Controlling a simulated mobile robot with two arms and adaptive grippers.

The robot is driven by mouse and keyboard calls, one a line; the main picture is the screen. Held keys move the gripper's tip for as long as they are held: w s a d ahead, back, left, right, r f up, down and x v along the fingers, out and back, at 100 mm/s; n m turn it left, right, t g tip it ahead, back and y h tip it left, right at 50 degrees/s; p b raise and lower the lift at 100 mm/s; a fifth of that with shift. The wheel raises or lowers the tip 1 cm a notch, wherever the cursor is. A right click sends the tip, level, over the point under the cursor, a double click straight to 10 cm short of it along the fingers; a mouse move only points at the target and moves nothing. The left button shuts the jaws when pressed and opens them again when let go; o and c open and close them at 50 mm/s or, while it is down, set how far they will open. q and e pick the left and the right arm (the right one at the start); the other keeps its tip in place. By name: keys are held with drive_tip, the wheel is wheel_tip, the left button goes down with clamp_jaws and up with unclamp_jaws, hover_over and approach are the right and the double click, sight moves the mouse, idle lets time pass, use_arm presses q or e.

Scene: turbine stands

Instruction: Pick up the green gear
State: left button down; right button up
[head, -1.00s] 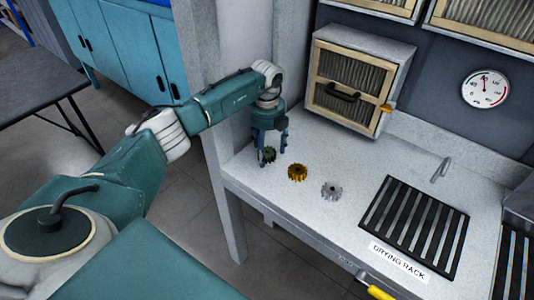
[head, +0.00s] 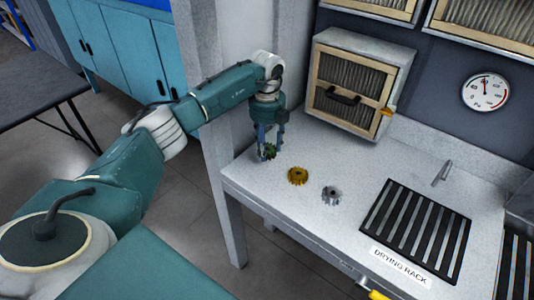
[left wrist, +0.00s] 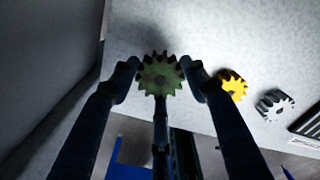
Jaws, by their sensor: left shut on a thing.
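The green gear (head: 270,151) is at the left end of the light countertop, between the fingers of my left gripper (head: 268,153). In the left wrist view the green gear (left wrist: 160,75) sits between the two fingertips of the left gripper (left wrist: 160,77), which are closed on its sides. Whether the gear still touches the counter is hard to tell. A yellow gear (head: 298,176) and a grey gear (head: 331,196) lie to its right on the counter. My right gripper is not in view.
A black slatted drying rack (head: 415,231) is set in the counter (head: 290,216) at the right. A box with a filter front and black handle (head: 345,98) stands behind the gears. A grey post (head: 216,150) rises close left of my gripper.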

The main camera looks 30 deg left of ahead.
sight(267, 149)
use_arm(q)
wheel_tip(267, 149, up, 17)
drive_tip(key=b, duration=0.2)
drive_tip(key=shift+b, duration=0.3)
